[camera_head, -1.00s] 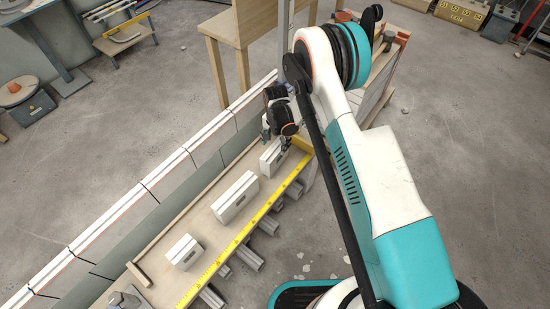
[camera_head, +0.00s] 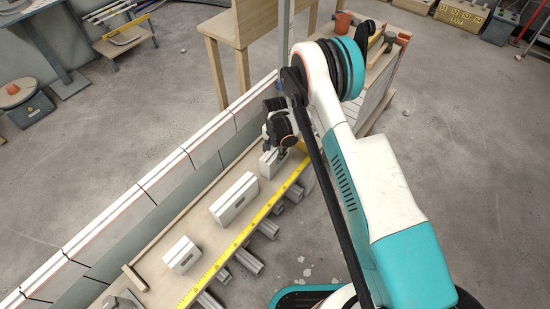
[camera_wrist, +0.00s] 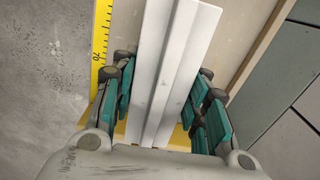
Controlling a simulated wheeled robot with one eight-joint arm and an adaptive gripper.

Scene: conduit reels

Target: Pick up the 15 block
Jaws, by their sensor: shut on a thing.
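Three white blocks stand in a row on a narrow wooden bench (camera_head: 207,217). The far block (camera_head: 269,165) is between the fingers of my gripper (camera_head: 279,152). The middle block (camera_head: 234,199) and the near block (camera_head: 182,255) stand apart from it. Their markings are too small to read. In the wrist view, the teal pads of my gripper (camera_wrist: 163,98) press on both sides of the long white block (camera_wrist: 168,60). I cannot tell whether the held block is clear of the bench.
A yellow measuring tape (camera_head: 236,243) runs along the bench's right edge. Grey metal profiles (camera_head: 249,262) stick out below it. A low panelled wall (camera_head: 150,185) runs along the left. A wooden table (camera_head: 245,25) stands behind. The floor to the right is open.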

